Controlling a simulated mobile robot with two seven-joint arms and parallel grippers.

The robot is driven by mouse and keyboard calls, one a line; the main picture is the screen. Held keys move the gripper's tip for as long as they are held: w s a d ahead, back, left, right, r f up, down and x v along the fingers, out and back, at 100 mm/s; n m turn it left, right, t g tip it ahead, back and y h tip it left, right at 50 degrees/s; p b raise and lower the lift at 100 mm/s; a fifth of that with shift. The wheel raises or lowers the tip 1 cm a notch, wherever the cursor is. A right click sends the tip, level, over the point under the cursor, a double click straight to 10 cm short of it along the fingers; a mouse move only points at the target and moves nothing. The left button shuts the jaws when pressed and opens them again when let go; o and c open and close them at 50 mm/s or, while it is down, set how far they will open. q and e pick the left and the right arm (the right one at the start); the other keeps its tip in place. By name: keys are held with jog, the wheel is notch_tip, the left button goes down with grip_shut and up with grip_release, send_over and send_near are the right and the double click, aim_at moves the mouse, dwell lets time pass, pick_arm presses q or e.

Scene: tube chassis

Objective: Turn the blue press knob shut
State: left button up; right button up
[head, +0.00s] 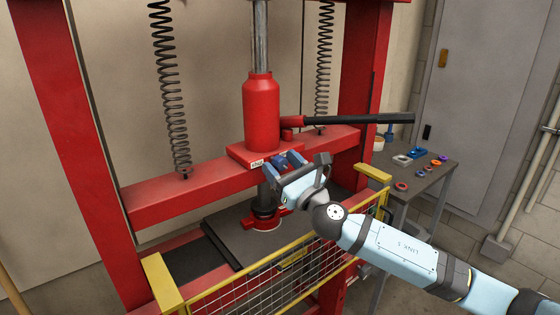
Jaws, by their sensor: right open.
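The red press jack (262,115) stands on the red crossbeam, with a small white label (257,163) on its base. The blue press knob (293,158) shows at the right of that label, at the base's front edge, and is partly covered by my right gripper. My right gripper (295,166) comes in from the lower right and is open, with its fingers spread at the knob. I cannot tell whether they touch it. My left gripper is not in view.
A black-handled lever (358,119) sticks out right from the jack, above my right gripper. A yellow-framed mesh guard (270,285) stands in front of the press bed, below my right arm. A side table (425,178) with several small coloured parts stands at the right.

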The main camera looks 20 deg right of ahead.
jog(key=shift+w+a+r, duration=0.15)
jog(key=shift+w, duration=0.2)
jog(key=shift+c, duration=0.4)
jog(key=c, duration=0.8)
jog(key=shift+c, duration=0.2)
